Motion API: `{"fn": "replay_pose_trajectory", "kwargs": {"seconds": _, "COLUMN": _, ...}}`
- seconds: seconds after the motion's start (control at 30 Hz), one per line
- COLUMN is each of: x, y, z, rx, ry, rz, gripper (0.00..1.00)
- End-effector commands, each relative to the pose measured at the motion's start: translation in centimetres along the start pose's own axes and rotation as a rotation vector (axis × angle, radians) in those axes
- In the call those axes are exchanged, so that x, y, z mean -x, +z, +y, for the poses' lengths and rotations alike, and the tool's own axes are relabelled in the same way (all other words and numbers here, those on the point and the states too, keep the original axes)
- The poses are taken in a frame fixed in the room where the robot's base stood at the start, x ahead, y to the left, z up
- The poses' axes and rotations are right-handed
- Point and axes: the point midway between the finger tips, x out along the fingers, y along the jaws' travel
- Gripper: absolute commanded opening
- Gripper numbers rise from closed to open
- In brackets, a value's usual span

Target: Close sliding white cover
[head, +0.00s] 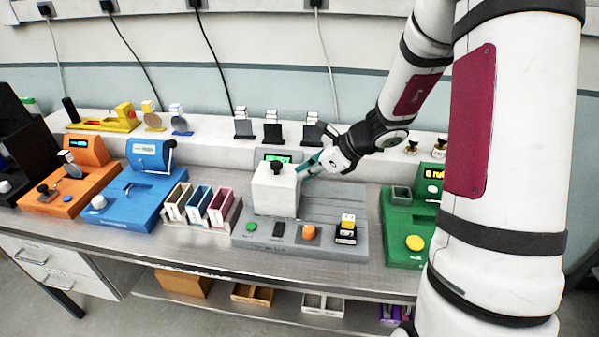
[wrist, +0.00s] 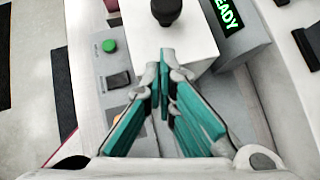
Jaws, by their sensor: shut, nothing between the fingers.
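The sliding white cover (head: 276,190) is a white box with a black knob (head: 276,167) on top. It sits on the left part of the grey module (head: 345,207), in front of a green lit display (head: 277,157). In the wrist view the cover (wrist: 190,25) is at the top, with its knob (wrist: 166,8) and a display reading "READY" (wrist: 229,15) beside it. My gripper (head: 303,172) has teal-lined fingers and is shut and empty at the cover's right side. In the wrist view the fingertips (wrist: 167,60) are at the cover's near edge; whether they touch it I cannot tell.
The grey module's front has a green button (head: 250,226), an orange knob (head: 309,232) and a yellow-topped block (head: 346,224). Small coloured bins (head: 200,205) and a blue module (head: 125,207) stand to the left. A green module (head: 405,240) stands to the right.

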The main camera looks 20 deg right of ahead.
Motion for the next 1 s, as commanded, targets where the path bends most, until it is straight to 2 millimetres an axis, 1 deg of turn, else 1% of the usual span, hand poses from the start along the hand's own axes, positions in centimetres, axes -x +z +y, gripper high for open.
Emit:
{"fn": "replay_pose_trajectory", "kwargs": {"seconds": 0.1, "x": 2.8, "y": -0.1, "z": -0.2, "rx": 0.002, "ry": -0.007, "rz": 0.000, "gripper": 0.00}}
{"fn": "replay_pose_trajectory", "kwargs": {"seconds": 0.2, "x": 5.0, "y": -0.1, "z": -0.3, "rx": 0.002, "ry": -0.007, "rz": 0.001, "gripper": 0.00}}
{"fn": "replay_pose_trajectory", "kwargs": {"seconds": 0.3, "x": 6.9, "y": -0.1, "z": -0.3, "rx": 0.001, "ry": -0.007, "rz": 0.001, "gripper": 0.00}}
{"fn": "replay_pose_trajectory", "kwargs": {"seconds": 0.43, "x": 8.8, "y": -0.2, "z": -0.2, "rx": 0.000, "ry": -0.005, "rz": 0.002, "gripper": 0.00}}
{"fn": "replay_pose_trajectory", "kwargs": {"seconds": 0.6, "x": 10.0, "y": -0.2, "z": -0.2, "rx": -0.001, "ry": -0.003, "rz": 0.002, "gripper": 0.00}}
{"fn": "replay_pose_trajectory", "kwargs": {"seconds": 0.83, "x": 10.3, "y": -0.1, "z": 0.0, "rx": 0.011, "ry": -0.001, "rz": 0.005, "gripper": 0.00}}
{"fn": "replay_pose_trajectory", "kwargs": {"seconds": 0.93, "x": 10.5, "y": 0.9, "z": 1.3, "rx": 0.100, "ry": 0.016, "rz": 0.020, "gripper": 0.00}}
{"fn": "replay_pose_trajectory", "kwargs": {"seconds": 0.97, "x": 10.7, "y": 1.4, "z": 2.0, "rx": 0.147, "ry": 0.025, "rz": 0.029, "gripper": 0.00}}
{"fn": "replay_pose_trajectory", "kwargs": {"seconds": 1.0, "x": 11.0, "y": 2.1, "z": 3.1, "rx": 0.225, "ry": 0.040, "rz": 0.043, "gripper": 0.00}}
